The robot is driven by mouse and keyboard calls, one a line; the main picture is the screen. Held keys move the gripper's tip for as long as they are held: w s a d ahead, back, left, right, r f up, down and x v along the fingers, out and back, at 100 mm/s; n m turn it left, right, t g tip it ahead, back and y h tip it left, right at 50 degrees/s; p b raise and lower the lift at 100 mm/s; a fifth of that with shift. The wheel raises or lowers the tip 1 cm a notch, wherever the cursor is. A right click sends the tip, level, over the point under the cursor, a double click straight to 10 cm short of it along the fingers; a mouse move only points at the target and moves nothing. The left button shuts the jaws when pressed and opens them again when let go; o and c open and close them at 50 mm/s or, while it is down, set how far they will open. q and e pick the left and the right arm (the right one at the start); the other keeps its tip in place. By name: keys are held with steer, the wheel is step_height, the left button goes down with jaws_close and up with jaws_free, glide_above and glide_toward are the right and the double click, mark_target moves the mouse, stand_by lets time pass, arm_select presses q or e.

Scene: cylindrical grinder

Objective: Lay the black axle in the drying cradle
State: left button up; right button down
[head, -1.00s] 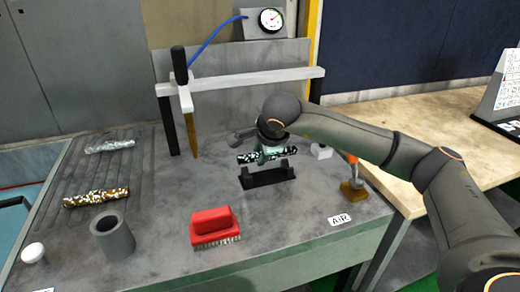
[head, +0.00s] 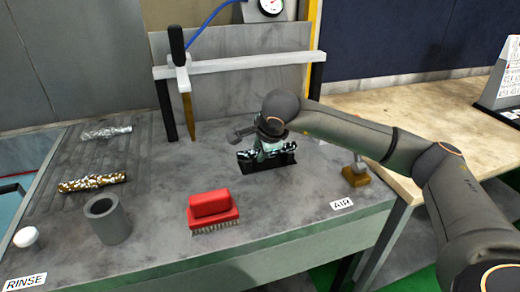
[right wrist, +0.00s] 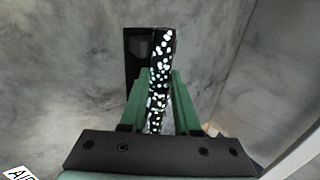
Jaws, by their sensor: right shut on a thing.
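The black axle (head: 284,149), covered in white spots, lies crosswise at the drying cradle (head: 258,165) in the head view. My right gripper (head: 268,143) is shut on the axle near its middle. In the right wrist view, the axle (right wrist: 162,65) runs lengthwise between the green fingers (right wrist: 160,76). The black cradle (right wrist: 136,62) shows beneath it and offset to the left. The gripper and axle hide much of the cradle. I cannot tell whether the axle touches it. My left gripper is not in view.
A red brush (head: 212,211), a grey cup (head: 108,219) and a white knob (head: 26,237) stand on the bench (head: 160,255). A silver axle (head: 106,132) and a brown-speckled axle (head: 92,183) lie at left. A pointed tool (head: 183,75) hangs from the rack (head: 245,63) behind.

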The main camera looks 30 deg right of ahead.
steer(key=c, duration=0.6)
jaws_free()
steer(key=shift+o, duration=0.2)
steer(key=shift+f, duration=0.1)
steer(key=v, duration=1.2)
steer(key=shift+r, duration=0.3)
steer(key=shift+s, duration=0.2)
